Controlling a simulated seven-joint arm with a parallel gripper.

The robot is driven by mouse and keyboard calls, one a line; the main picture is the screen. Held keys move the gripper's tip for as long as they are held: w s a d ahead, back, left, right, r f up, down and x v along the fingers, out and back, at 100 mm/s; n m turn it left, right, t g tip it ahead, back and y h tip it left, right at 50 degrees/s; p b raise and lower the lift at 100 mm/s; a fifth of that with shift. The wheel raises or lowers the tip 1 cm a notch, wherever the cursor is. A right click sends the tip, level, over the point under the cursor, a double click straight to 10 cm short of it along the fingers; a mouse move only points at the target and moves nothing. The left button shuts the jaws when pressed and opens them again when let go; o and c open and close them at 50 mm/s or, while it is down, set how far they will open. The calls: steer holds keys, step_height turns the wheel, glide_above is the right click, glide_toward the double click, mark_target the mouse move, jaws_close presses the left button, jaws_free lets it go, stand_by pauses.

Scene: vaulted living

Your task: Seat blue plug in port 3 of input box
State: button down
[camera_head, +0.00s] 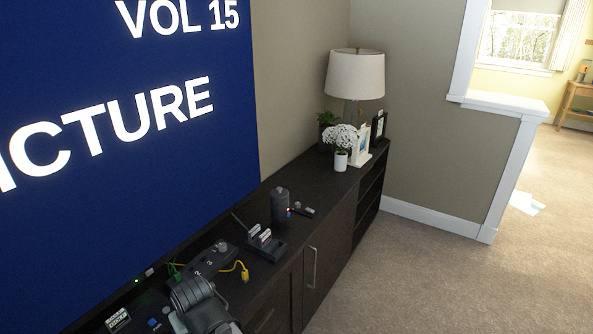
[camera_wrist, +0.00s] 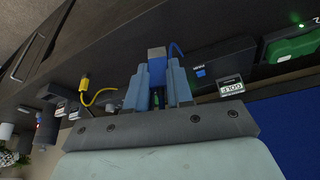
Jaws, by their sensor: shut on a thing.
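My gripper (camera_wrist: 157,88) is shut on the blue plug (camera_wrist: 157,53), which stands out past the fingertips in the wrist view. In the head view my gripper (camera_head: 192,292) is low over the cabinet top, seen from behind, and hides the plug. A dark grey box with white numerals (camera_head: 216,254), apparently the input box, lies just beyond it. Its port openings cannot be made out, and in the wrist view my gripper covers that area. I cannot tell whether the plug touches the box.
A yellow cable end (camera_head: 244,275) lies beside the numbered box. A black box with a blue patch (camera_wrist: 205,66) and a small label (camera_wrist: 231,87) are nearby. A dark holder (camera_head: 266,246) and a dark cylinder (camera_head: 280,205) stand farther along the cabinet (camera_head: 325,190). The screen (camera_head: 130,120) rises behind.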

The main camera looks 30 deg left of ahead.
steer(key=w+d+r+m+t+h, duration=0.2)
steer(key=w+d+m, duration=0.5)
steer(key=w+d, duration=2.2)
steer(key=w+d+m, duration=0.2)
steer(key=w+d, duration=0.2)
steer(key=d, duration=0.7)
steer(key=w+d+m+h, duration=0.1)
steer(key=w+d+m, duration=0.2)
steer(key=d, duration=0.9)
steer(key=w+d+r+m+t+h, duration=0.1)
steer(key=w+d, duration=0.5)
steer(key=d, duration=0.6)
steer(key=shift+d+m, duration=0.15)
steer(key=shift+m, duration=0.65)
steer(key=shift+r, duration=0.1)
